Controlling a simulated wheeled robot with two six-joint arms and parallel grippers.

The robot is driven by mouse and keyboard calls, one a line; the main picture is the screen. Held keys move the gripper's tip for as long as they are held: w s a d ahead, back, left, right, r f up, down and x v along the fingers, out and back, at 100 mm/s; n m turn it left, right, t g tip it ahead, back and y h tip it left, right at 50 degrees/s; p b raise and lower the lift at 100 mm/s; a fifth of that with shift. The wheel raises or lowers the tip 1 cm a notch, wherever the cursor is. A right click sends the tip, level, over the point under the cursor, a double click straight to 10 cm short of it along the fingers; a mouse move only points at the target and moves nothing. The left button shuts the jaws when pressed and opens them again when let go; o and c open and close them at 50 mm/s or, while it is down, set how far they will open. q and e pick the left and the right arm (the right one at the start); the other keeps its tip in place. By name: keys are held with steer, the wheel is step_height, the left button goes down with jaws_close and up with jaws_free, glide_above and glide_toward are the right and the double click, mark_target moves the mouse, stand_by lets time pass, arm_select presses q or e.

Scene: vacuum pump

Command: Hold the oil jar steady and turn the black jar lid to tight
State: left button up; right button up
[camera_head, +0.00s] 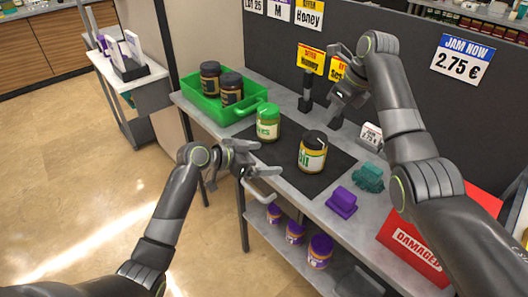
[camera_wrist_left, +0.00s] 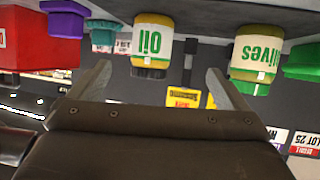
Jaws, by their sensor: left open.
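The oil jar (camera_head: 312,158), with a white-and-yellow label, stands upright on the dark mat (camera_head: 283,181). Its black jar lid (camera_head: 315,139) sits on top; how tight it is I cannot tell. My left gripper (camera_head: 268,172) is open and empty at the table's front edge, to the left of the jar and apart from it. In the left wrist view, which is upside down, the oil jar (camera_wrist_left: 153,40) shows beyond and between the open fingers. My right gripper (camera_head: 340,103) is raised behind and right of the jar, near the back panel; its finger gap is unclear.
An olives jar (camera_head: 268,124) with a green lid stands left of the oil jar. A green crate (camera_head: 205,104) holds dark jars. A purple block (camera_head: 342,202), a teal object (camera_head: 369,177) and a red "DAMAGED" box (camera_head: 412,252) are to the right. Purple-lidded jars (camera_head: 320,251) stand below.

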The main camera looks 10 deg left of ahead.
mark_target(312, 153)
arm_select(q)
steer(key=shift+m+h, duration=0.3)
steer(key=shift+m, duration=0.1)
steer(key=x, duration=0.5)
steer(key=r+x, duration=0.1)
steer(key=x, duration=0.5)
steer(key=d+r+x, duration=0.1)
steer(key=x, duration=0.5)
steer(key=shift+s, duration=0.1)
